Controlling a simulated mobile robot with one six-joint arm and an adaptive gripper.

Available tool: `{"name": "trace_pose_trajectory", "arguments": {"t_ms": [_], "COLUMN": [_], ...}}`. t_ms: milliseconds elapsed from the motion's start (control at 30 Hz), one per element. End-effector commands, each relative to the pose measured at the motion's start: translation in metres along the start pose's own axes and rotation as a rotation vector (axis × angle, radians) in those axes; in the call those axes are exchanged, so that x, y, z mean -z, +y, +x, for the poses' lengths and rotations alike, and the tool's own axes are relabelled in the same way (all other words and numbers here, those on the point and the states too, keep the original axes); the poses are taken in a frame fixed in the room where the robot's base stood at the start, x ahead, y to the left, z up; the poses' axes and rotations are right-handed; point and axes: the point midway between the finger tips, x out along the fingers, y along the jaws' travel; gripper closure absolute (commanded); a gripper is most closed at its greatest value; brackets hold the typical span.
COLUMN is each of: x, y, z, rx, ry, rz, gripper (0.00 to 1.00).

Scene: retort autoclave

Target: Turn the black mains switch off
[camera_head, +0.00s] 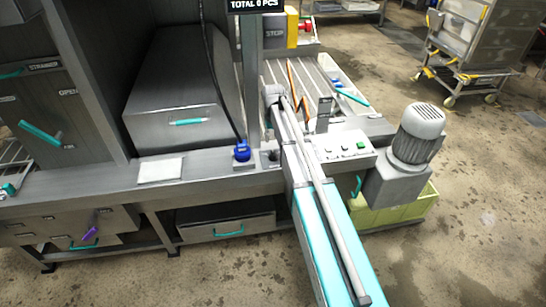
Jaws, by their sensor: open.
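I cannot pick out the black mains switch with certainty. A dark upright plate (323,114) stands behind a light control panel (343,147) with green and dark buttons. A small dark fitting (270,157) sits on the bench ledge beside a blue knob (242,151); I cannot tell whether either dark part is the switch. My grey and teal arm crosses the ledge from the bottom right up to a grey joint at the conveyor. It hides part of the ledge and the panel's left side. I cannot make out my gripper's fingers.
A grey motor (421,132) stands right of the panel above a yellow-green bin (405,210). A yellow stop box (291,27) with a red button is behind the slatted conveyor (330,75). A wheeled cart (470,45) stands back right. Wet floor (480,190) is open at right.

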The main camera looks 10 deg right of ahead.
Motion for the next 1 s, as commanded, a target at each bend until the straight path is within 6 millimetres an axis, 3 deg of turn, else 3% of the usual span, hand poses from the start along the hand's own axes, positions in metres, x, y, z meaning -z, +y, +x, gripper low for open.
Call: {"name": "trace_pose_trajectory", "arguments": {"t_ms": [1000], "x": [0.000], "y": [-0.001], "z": [0.076], "rx": [0.000], "ry": [0.000], "rz": [-0.001], "gripper": [0.46]}}
